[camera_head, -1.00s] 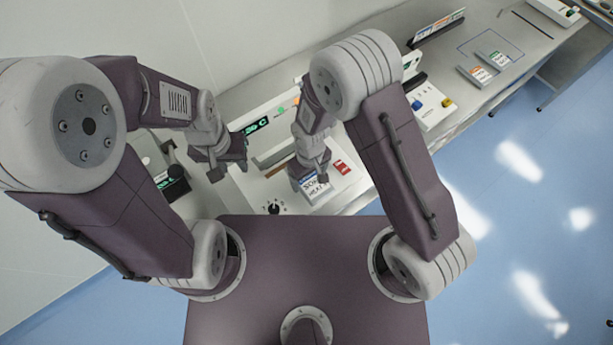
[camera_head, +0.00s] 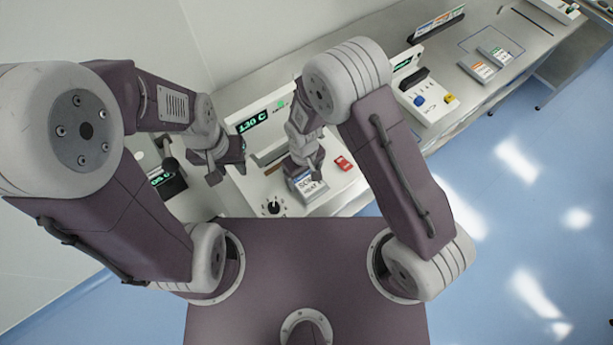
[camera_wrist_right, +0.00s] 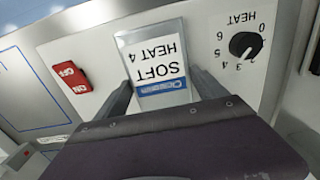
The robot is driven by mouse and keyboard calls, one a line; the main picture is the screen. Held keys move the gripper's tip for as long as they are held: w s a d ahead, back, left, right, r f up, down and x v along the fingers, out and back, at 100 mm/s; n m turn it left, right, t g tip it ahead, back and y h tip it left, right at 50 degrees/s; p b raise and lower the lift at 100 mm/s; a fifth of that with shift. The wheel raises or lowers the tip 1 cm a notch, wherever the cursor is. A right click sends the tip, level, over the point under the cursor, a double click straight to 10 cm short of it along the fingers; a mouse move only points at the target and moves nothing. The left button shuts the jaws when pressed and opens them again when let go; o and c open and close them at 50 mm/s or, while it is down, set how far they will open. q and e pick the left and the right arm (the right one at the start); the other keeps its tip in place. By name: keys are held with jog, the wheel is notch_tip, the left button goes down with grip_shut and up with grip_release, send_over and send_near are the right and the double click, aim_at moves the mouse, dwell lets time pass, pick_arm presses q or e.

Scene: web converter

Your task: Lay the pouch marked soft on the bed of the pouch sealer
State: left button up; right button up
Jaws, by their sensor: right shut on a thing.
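The pouch marked SOFT, HEAT 4 (camera_wrist_right: 160,55) is pale with a blue band, and it also shows in the head view (camera_head: 303,186). My right gripper (camera_head: 305,172) is shut on it. In the right wrist view the pouch stands out between the two fingers, over the white front panel. I cannot tell whether it touches the panel. The pouch sealer (camera_head: 258,185) has a green 130 C display (camera_head: 252,120), a black heat dial (camera_wrist_right: 243,46) and a red switch (camera_wrist_right: 70,76). My arm hides part of its bed. My left gripper (camera_head: 229,165) is open and empty at the sealer's left.
A second device with blue and yellow knobs (camera_head: 432,101) stands to the right. A dark unit with a green display (camera_head: 168,180) stands at the left.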

jog(key=shift+w+a+f, duration=0.1)
jog(key=shift+w+a, duration=0.3)
jog(key=shift+w, duration=0.4)
jog(key=shift+w+a, duration=0.35)
jog(key=shift+a, duration=0.05)
jog(key=o, duration=1.4)
jog(key=shift+d, duration=0.1)
jog(key=shift+o, duration=0.2)
notch_tip(320, 180, up, 9)
jog(key=shift+r+b, duration=0.1)
jog(key=shift+b, duration=1.05)
